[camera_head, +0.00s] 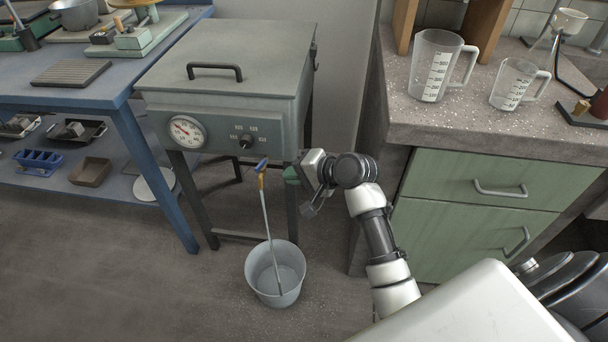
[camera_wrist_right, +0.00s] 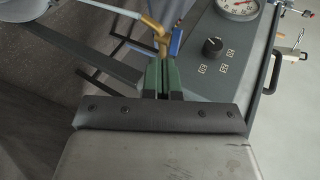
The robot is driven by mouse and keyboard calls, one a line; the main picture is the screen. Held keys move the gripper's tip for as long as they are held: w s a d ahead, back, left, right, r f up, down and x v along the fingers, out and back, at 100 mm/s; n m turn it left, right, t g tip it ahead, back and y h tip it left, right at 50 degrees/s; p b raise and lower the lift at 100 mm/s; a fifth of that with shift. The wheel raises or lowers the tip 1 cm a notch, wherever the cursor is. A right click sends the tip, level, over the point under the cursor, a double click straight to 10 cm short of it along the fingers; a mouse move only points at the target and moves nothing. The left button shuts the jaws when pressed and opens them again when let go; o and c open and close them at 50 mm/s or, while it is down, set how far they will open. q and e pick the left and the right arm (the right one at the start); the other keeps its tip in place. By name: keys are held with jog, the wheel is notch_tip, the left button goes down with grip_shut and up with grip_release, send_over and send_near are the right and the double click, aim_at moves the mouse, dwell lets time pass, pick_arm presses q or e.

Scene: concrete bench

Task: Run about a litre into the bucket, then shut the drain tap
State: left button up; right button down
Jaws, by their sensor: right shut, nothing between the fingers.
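The drain tap (camera_head: 261,180) is a brass spout with a blue handle (camera_head: 262,164), low at the front of the grey tank (camera_head: 225,70). A thin pale stream (camera_head: 270,225) runs from the spout down into the grey bucket (camera_head: 249,272) on the floor. The water level in the bucket cannot be made out. My right gripper (camera_head: 290,175) has green fingers, shut and empty, just right of the tap. In the right wrist view the closed fingertips (camera_wrist_right: 164,63) are close to the blue handle (camera_wrist_right: 176,42) and brass tap (camera_wrist_right: 155,30); contact is unclear. My left gripper is not in view.
The tank has a dial (camera_head: 186,132) and a black knob (camera_head: 245,143) on its front. A blue workbench (camera_head: 120,85) stands left. The counter (camera_head: 480,120) at right holds two clear measuring jugs (camera_head: 432,75) (camera_head: 512,85). Floor left of the bucket is clear.

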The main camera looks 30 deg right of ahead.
aim_at(260, 169)
jog(key=shift+w+a+f+b, duration=0.3)
jog(key=shift+w+a, duration=0.4)
jog(key=shift+w, duration=0.2)
jog(key=shift+w+a+f+b, duration=0.25)
jog(key=shift+w+a, duration=0.4)
jog(key=shift+w, duration=0.3)
jog(key=shift+w+a+f+b, duration=0.3)
jog(key=shift+w+a, duration=0.4)
jog(key=shift+w, duration=0.2)
